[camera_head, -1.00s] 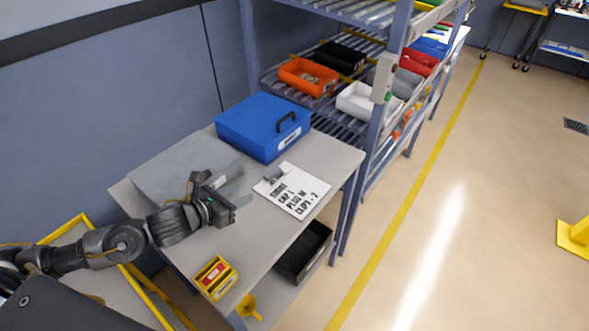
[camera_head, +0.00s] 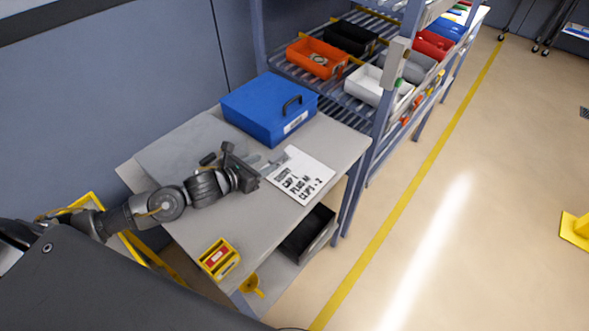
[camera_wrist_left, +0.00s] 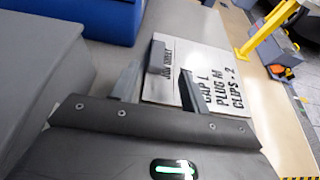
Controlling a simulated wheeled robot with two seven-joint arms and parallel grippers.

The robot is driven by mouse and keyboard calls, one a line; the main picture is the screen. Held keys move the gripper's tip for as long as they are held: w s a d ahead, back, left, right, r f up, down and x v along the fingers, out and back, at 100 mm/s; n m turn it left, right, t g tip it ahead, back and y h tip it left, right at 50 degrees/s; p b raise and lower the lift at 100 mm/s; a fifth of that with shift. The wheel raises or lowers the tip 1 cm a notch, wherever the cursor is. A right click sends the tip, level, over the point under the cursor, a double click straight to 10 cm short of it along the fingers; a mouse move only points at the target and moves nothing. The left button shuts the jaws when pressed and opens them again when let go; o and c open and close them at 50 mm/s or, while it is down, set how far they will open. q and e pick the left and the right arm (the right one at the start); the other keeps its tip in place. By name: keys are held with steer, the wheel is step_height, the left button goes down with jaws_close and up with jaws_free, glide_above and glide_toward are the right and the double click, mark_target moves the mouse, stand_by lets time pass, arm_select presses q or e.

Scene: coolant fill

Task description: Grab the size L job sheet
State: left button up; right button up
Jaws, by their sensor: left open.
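The job sheet (camera_head: 313,178) is a white card lying on the grey table, with black lettering that reads "CAP L", "PLUG M" and "CLIPS - 2". It also shows in the left wrist view (camera_wrist_left: 212,64), under its "JOB SHEET" heading. My left gripper (camera_head: 273,165) is open at the sheet's left edge. In the left wrist view its two grey fingers (camera_wrist_left: 173,75) overlap the heading end of the sheet. I cannot tell whether they touch it. My right gripper is not in view.
A blue case (camera_head: 268,108) stands on the table (camera_head: 205,215) behind the gripper. A yellow box (camera_head: 220,260) sits at the front corner. A rack with coloured bins (camera_head: 317,58) stands behind right. A black bin (camera_head: 307,233) is below the table.

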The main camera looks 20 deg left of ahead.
mark_target(273, 159)
arm_select(q)
steer(key=p+x, duration=0.2)
steer(key=x, duration=0.3)
steer(key=shift+a, duration=0.2)
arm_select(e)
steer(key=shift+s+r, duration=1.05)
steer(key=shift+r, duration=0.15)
arm_select(q)
steer(key=shift+c, duration=0.3)
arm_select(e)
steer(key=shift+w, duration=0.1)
arm_select(q)
jaws_close()
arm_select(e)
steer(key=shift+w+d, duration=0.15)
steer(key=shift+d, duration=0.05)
